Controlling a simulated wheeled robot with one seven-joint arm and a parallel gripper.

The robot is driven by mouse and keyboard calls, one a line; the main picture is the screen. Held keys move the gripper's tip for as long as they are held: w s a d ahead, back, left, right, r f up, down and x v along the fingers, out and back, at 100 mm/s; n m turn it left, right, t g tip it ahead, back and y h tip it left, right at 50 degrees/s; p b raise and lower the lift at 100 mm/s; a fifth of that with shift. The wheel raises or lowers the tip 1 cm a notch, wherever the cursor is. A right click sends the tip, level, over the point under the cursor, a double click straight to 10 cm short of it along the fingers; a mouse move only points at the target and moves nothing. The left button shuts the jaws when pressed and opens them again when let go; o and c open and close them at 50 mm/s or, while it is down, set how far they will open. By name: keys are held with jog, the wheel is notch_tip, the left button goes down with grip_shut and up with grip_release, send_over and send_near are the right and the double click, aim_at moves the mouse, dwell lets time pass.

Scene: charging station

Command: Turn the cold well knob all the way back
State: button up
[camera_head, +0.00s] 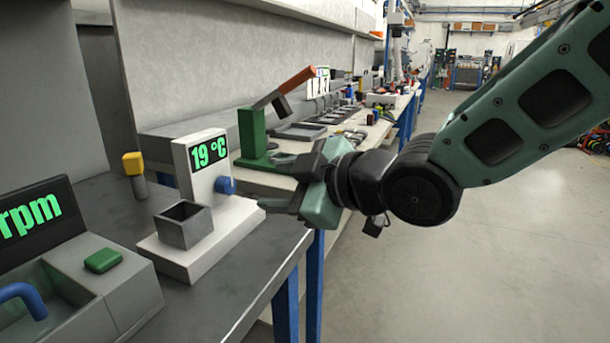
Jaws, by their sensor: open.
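The cold well is a white stand (205,239) on the grey bench, with a grey square open-topped well (184,226) on its base. Its upright panel has a display (209,151) reading 19 °C. The blue knob (226,185) sticks out from the right side of the panel, below the display. My gripper (264,183) is open, just to the right of the knob, with its fingers pointing left toward it. A small space shows between the fingers and the knob, and nothing shows between the fingers.
A green device with a raised orange lever (297,85) stands behind my gripper. A yellow-topped post (134,164) stands left of the cold well. At the near left are an rpm display (32,214), a green button (103,260) and a blue curved handle (22,297).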

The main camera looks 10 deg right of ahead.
jog(key=shift+b+v, duration=1.25)
jog(key=shift+v, duration=1.1)
jog(key=s+d+f+m+g+h, duration=0.1)
jog(key=s+f+m+g+h, duration=0.15)
jog(key=f, duration=0.35)
jog(key=s+d+f+m+g+h, duration=0.1)
jog(key=s+f+m+g+h, duration=0.15)
jog(key=f, duration=0.35)
jog(key=s+d+f+m+g+h, duration=0.1)
jog(key=s+f+g+h, duration=0.15)
jog(key=s, duration=0.35)
jog(key=s+d+f+m+g+h, duration=0.1)
jog(key=s+f+m+g, duration=0.1)
jog(key=s+f+g, duration=0.3)
notch_tip(320, 180, up, 28)
jog(key=s+t+p, duration=0.1)
jog(key=p, duration=2.6)
jog(key=shift+s+r, duration=0.15)
jog(key=shift+s, duration=0.05)
